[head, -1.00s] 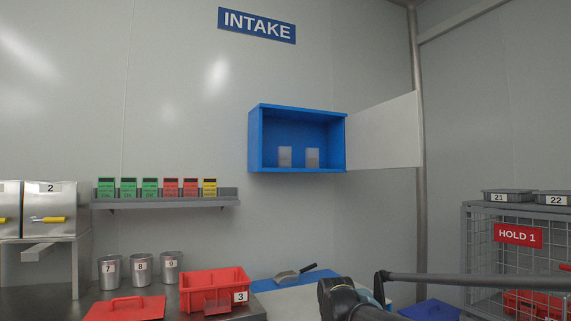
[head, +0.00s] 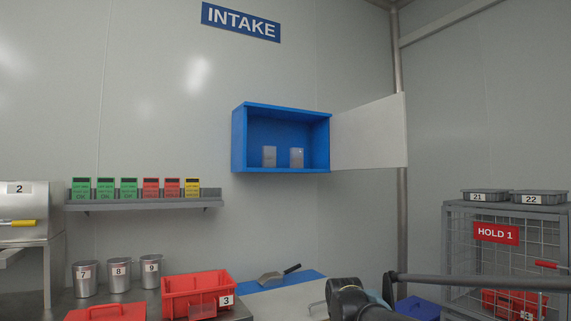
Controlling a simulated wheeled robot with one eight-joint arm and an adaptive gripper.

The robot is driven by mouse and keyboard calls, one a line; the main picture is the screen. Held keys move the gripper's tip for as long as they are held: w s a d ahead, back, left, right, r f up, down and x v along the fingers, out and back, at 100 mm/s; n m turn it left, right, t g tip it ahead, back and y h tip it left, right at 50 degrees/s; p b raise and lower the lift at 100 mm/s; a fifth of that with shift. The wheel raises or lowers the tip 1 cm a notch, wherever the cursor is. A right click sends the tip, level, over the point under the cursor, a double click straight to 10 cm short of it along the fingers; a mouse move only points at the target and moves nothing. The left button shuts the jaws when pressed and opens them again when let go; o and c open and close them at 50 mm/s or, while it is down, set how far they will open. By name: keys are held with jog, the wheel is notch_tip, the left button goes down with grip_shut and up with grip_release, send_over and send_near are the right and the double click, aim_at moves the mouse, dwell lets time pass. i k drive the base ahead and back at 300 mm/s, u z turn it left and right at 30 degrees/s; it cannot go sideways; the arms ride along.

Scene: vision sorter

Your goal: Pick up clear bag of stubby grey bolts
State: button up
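Two small greyish see-through bags stand side by side on the floor of the open blue wall cabinet, a left bag (head: 269,156) and a right bag (head: 296,157). They are too small to tell which holds stubby grey bolts. The blue cabinet (head: 240,140) hangs on the back wall, with its pale door (head: 370,132) swung open to the right. My dark arm shows at the bottom right, below and right of the cabinet. My gripper's fingers are not in view.
A grey shelf (head: 140,205) with green, red and yellow cards is left of the cabinet. Below are metal cups (head: 119,273), red bin 3 (head: 197,293) and a scoop (head: 278,276). The HOLD 1 cage (head: 510,255) stands right. Space before the cabinet looks clear.

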aim_at(269, 152)
jog(key=z, duration=1.45)
jog(key=k, duration=1.7)
jog(key=u, duration=0.6)
jog(key=i, duration=1.85)
jog(key=z, duration=0.05)
